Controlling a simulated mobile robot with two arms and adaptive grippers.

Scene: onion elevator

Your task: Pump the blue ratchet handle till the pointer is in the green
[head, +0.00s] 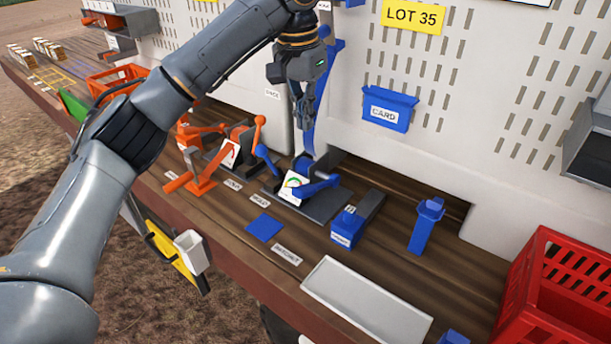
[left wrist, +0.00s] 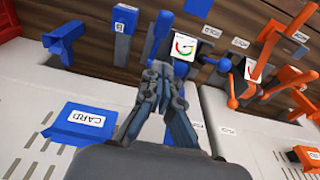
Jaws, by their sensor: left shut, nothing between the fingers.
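The blue ratchet handle (head: 331,70) stands as a tall upright lever behind my left gripper. Its lower end meets a blue and dark mechanism on the bench. A white gauge (head: 290,187) with a coloured arc sits in front of that mechanism; it also shows in the left wrist view (left wrist: 184,47). I cannot read the pointer's place reliably. My left gripper (head: 307,122) points down, shut and empty, close in front of the handle; I cannot tell whether they touch. Its fingers show in the left wrist view (left wrist: 166,75). My right gripper is out of view.
An orange mechanism (head: 228,153) stands left of the blue one. A blue card box (head: 390,108) is on the wall to the right. A white tray (head: 366,305), a blue post (head: 424,230) and a red crate (head: 565,285) lie towards the right.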

